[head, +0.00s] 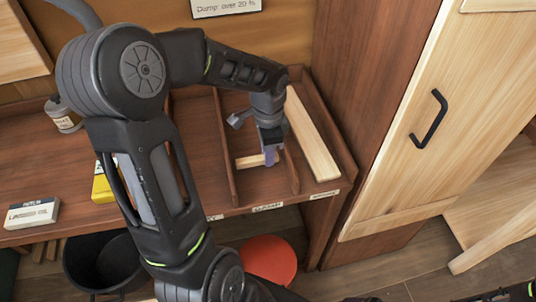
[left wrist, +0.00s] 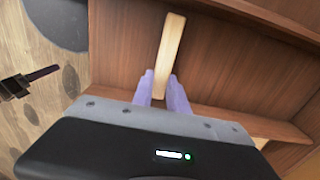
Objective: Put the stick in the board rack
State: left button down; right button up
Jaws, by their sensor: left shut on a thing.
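The stick (head: 249,161) is a short, pale wooden bar. My left gripper (head: 269,155) is shut on it, with its purple fingers on either side of the bar. In the left wrist view the stick (left wrist: 170,45) extends beyond the fingertips (left wrist: 162,88). The board rack (head: 231,170) is the brown wooden part with upright dividers at the right end of the bench. The stick is over its middle slot, lying crosswise between two dividers. I cannot tell whether it touches the floor of the slot. A dark part at the bottom right seems to be my right arm; its fingers are not clear.
A long pale board (head: 312,135) lies in the rack's right slot. Labels (head: 268,207) mark the front edge. A tall cabinet (head: 400,130) stands close on the right. A white box (head: 32,213), a yellow item (head: 102,188) and a tin (head: 63,117) are at the left. A red round top (head: 268,258) is below.

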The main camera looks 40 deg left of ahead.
pick_arm(q)
jog(key=shift+f, duration=0.55)
jog(key=shift+f, duration=0.1)
jog(key=c, duration=1.3)
grip_release()
notch_tip(320, 180, up, 12)
